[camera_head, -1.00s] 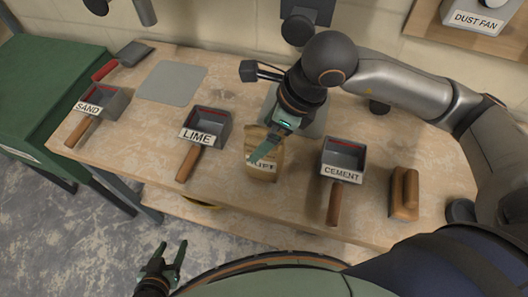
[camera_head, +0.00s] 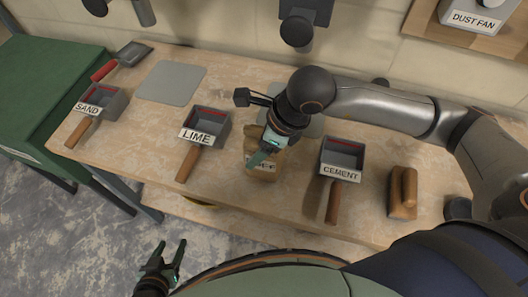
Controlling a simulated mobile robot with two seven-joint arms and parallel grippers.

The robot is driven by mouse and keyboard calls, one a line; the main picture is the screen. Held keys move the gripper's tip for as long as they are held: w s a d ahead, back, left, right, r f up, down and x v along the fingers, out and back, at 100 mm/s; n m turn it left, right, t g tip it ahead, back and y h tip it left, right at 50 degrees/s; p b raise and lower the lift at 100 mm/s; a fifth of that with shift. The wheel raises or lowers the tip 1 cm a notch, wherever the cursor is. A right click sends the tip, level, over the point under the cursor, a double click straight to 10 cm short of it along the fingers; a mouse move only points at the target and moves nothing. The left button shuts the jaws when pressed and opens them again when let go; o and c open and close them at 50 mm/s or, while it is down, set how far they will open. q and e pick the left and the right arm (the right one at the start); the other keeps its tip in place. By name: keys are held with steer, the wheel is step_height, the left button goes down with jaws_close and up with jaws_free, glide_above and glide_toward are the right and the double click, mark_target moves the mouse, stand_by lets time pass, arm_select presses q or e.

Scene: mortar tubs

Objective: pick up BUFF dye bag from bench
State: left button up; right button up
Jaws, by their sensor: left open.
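The BUFF dye bag (camera_head: 262,174) is a small brown paper bag on the bench (camera_head: 225,184), between the LIME scoop and the CEMENT scoop. Its label is partly covered. My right gripper (camera_head: 262,158) comes down from the upper right, with its green fingers over the bag's upper front. The fingers overlap the bag in the picture; whether they hold it cannot be told. My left gripper (camera_head: 168,257) is open and empty at the lower left, above the floor in front of the bench.
The LIME scoop (camera_head: 208,125) lies left of the bag, the CEMENT scoop (camera_head: 342,158) right of it. A SAND scoop (camera_head: 98,105) and a grey plate (camera_head: 171,83) lie further left. A wooden float (camera_head: 403,193) sits at the right.

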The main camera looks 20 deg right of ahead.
jaws_close()
stand_by(0.3)
steer(key=shift+w+r, duration=0.15)
steer(key=shift+r, duration=0.15)
stand_by(0.3)
